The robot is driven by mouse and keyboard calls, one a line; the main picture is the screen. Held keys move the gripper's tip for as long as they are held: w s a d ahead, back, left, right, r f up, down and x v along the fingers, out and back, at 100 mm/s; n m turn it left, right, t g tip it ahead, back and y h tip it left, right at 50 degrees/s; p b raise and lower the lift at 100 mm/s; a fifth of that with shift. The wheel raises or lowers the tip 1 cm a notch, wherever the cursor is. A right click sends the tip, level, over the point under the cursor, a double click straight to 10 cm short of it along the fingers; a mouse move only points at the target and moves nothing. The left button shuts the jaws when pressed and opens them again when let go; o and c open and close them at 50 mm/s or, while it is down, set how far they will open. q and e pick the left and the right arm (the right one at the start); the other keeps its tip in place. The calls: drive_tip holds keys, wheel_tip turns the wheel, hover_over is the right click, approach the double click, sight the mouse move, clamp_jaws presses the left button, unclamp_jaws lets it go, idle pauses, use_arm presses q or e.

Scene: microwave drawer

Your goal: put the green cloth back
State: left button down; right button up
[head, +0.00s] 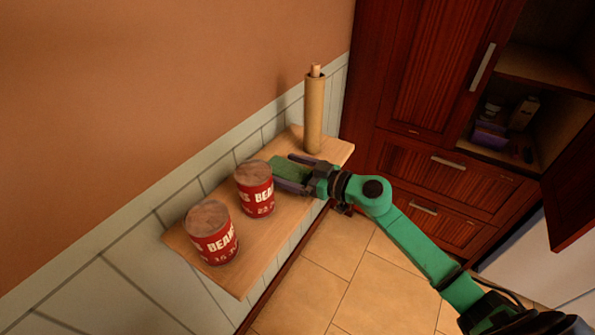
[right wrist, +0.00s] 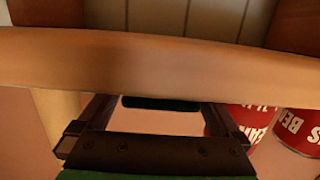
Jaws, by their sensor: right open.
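The green cloth (head: 287,170) lies on the wooden wall shelf (head: 222,275), between the near bean can and the paper-roll holder. My right gripper (head: 281,173) is at the cloth, its two fingers apart on either side of it, low over the shelf. The gripper partly hides the cloth. In the right wrist view, the open fingers (right wrist: 158,104) frame a dark green strip (right wrist: 160,103), which looks like the cloth's edge. I cannot tell whether the fingers touch it. My left gripper is not in view.
Two red bean cans (head: 255,190) (head: 211,234) stand left of the gripper, one close to its fingers. An upright brown roll (head: 314,112) stands behind it. A red-brown cabinet (head: 417,70) with an open compartment (head: 500,125) is at the right. Tiled floor is below.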

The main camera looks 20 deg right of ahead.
drive_tip(key=b+v, duration=0.1)
drive_tip(key=v, duration=1.1)
drive_tip(key=w+d+f+m+t+h, duration=0.3)
drive_tip(key=d+f+m+h, duration=0.15)
drive_tip(key=d+f, duration=0.55)
drive_tip(key=s+d+f+m+g+h, duration=0.1)
drive_tip(key=s+d+f+m+h, duration=0.15)
drive_tip(key=f, duration=0.75)
drive_tip(key=s+d+f+m+g+h, duration=0.1)
drive_tip(key=s+d+f+g+h, duration=0.2)
drive_tip(key=f, duration=0.6)
drive_tip(key=s+a+f+g+h, duration=0.1)
drive_tip(key=s+a+f+g, duration=0.15)
drive_tip(key=s+f, duration=0.8)
drive_tip(key=s+a+f+g, duration=0.2)
drive_tip(key=s+f+g, duration=0.2)
drive_tip(key=s+f, duration=0.65)
drive_tip(key=s+a+f+n+g, duration=0.1)
drive_tip(key=s+a+f+g, duration=0.1)
drive_tip(key=s, duration=0.3)
drive_tip(key=s+a+f+n+g, duration=0.1)
drive_tip(key=s+a+f+g, duration=0.1)
drive_tip(key=s+a+f, duration=0.2)
drive_tip(key=shift+s+a+f+y, duration=0.3)
drive_tip(key=shift+s+f, duration=0.35)
drive_tip(key=shift+s, duration=0.1)
